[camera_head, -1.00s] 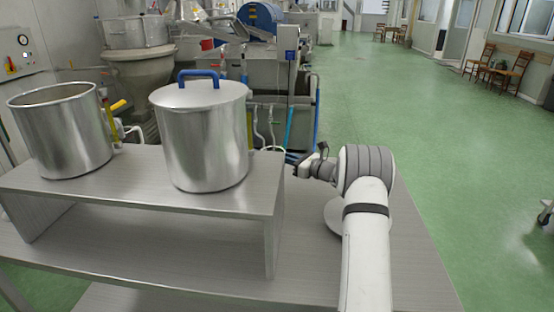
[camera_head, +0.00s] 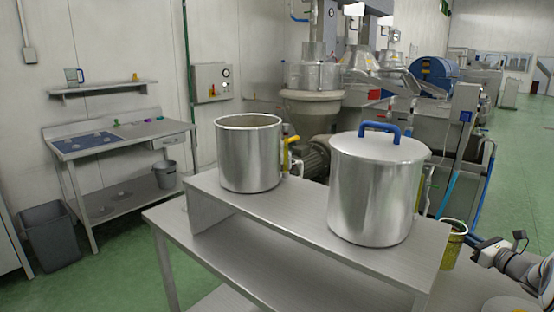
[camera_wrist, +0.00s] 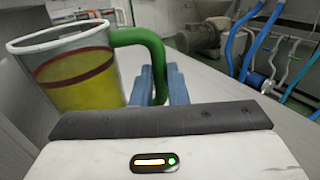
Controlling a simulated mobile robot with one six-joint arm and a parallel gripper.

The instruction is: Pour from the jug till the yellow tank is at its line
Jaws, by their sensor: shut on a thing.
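A clear jug (camera_wrist: 75,75) with a green handle (camera_wrist: 150,55) holds yellow liquid under a dark red band. In the wrist view my gripper (camera_wrist: 160,85) is shut on that handle, and the jug looks roughly upright. In the head view the jug (camera_head: 454,240) shows at the right end of the raised shelf, partly hidden by it, with my gripper (camera_head: 478,246) at its right. An open steel tank (camera_head: 249,160) with a yellow-handled fitting (camera_head: 292,143) stands on the left of the shelf. Its liquid level and line are not visible.
A lidded steel tank (camera_head: 372,195) with a blue lid handle stands right of the open tank on the raised steel shelf (camera_head: 300,222). A side bench (camera_head: 130,139), a bin (camera_head: 50,236) and a wall shelf with another jug (camera_head: 74,76) are at left.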

